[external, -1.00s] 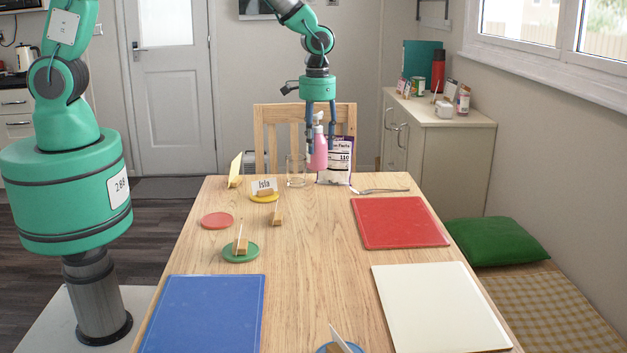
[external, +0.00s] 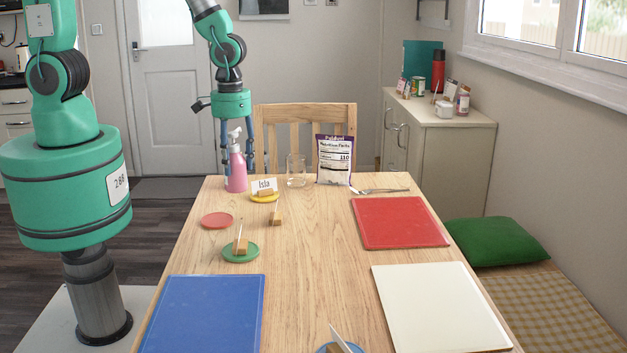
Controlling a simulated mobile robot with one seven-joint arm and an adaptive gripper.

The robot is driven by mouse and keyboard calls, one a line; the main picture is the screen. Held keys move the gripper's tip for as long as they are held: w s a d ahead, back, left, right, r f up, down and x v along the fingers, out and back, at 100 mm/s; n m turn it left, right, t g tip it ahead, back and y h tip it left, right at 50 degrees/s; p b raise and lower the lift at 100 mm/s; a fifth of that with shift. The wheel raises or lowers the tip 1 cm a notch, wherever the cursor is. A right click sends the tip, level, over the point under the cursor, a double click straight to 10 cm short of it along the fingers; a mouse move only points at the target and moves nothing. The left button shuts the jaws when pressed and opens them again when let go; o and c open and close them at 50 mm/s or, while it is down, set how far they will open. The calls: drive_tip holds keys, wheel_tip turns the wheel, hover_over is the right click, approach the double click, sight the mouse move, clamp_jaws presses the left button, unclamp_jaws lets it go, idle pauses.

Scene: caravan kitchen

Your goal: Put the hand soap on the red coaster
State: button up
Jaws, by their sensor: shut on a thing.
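The hand soap is a pink bottle (external: 236,174) with a white pump top, upright near the far left corner of the table. My gripper (external: 238,168) points down with its fingers on either side of the bottle and is shut on it. I cannot tell whether the bottle's bottom touches the table. The red coaster (external: 217,221) is a small round disc lying flat and empty near the table's left edge, nearer the camera than the bottle.
A yellow coaster (external: 264,198) with an "Isla" card is right of the bottle. A glass (external: 296,171) and a snack bag (external: 334,160) stand at the far end. A green coaster (external: 241,253) and a wooden card holder (external: 276,218) are near the red coaster. A red placemat (external: 399,222) lies right.

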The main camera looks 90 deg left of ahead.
drive_tip(key=s+d+f, duration=0.1)
drive_tip(key=s, duration=0.9)
drive_tip(key=s+d+f+n, duration=0.1)
drive_tip(key=s, duration=1)
drive_tip(key=shift+s+d+p, duration=0.2)
drive_tip(key=shift+d+p, duration=0.15)
drive_tip(key=shift+p, duration=0.05)
drive_tip(key=shift+w+f, duration=0.1)
drive_tip(key=shift+f, duration=0.05)
drive_tip(key=w+d+f+b, duration=0.1)
drive_tip(key=w+d+b, duration=0.1)
drive_tip(key=w, duration=1.3)
drive_tip(key=shift+w+d+f, duration=0.2)
drive_tip(key=shift+w+d, duration=0.1)
drive_tip(key=shift+d, duration=0.15)
drive_tip(key=shift+f+b, duration=0.75)
drive_tip(key=shift+f, duration=1)
drive_tip(key=shift+f, duration=0.15)
